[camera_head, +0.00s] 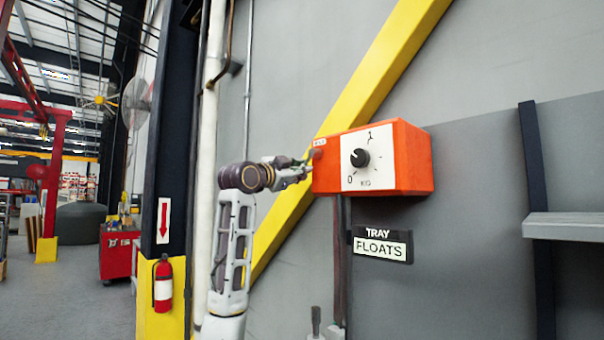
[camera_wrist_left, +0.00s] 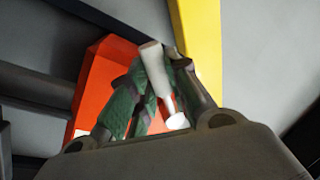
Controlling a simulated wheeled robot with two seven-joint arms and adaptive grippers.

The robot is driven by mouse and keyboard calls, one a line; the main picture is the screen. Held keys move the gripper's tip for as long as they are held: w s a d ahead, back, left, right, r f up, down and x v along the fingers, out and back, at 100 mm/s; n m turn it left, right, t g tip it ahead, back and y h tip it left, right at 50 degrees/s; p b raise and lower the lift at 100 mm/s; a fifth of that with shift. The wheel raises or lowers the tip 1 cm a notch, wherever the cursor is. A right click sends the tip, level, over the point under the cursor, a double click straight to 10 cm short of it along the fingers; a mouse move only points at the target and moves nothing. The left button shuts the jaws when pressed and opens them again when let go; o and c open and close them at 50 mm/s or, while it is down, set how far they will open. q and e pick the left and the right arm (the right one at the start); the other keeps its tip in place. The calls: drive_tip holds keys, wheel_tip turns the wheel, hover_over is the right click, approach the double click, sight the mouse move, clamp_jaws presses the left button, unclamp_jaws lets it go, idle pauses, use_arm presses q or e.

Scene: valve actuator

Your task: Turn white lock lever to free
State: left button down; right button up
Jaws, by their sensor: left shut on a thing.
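The orange box (camera_head: 414,160) is fixed to the wall. Its white front plate has a black knob (camera_head: 359,158) over a scale marked 0, 1 and KG. My left gripper (camera_head: 301,168) is at the box's left side. In the left wrist view, the white lever (camera_wrist_left: 153,60) stands out from the orange box (camera_wrist_left: 95,82), between the green-padded fingers of my left gripper (camera_wrist_left: 152,88), which is shut on it. In the head view I cannot make out the lever at the gripper. My right gripper is not in view.
A sign reading TRAY FLOATS (camera_head: 381,245) hangs below the box. A yellow diagonal beam (camera_head: 370,85) runs behind the arm and box. A grey shelf (camera_head: 570,226) juts out at right.

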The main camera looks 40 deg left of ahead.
use_arm(q)
drive_tip(key=shift+a+r+m+t+h, duration=0.3)
drive_tip(key=shift+a+m, duration=0.05)
drive_tip(key=shift+m, duration=0.75)
drive_tip(key=c, duration=1.3)
unclamp_jaws()
drive_tip(key=shift+c, duration=0.2)
drive_tip(key=v, duration=1.2)
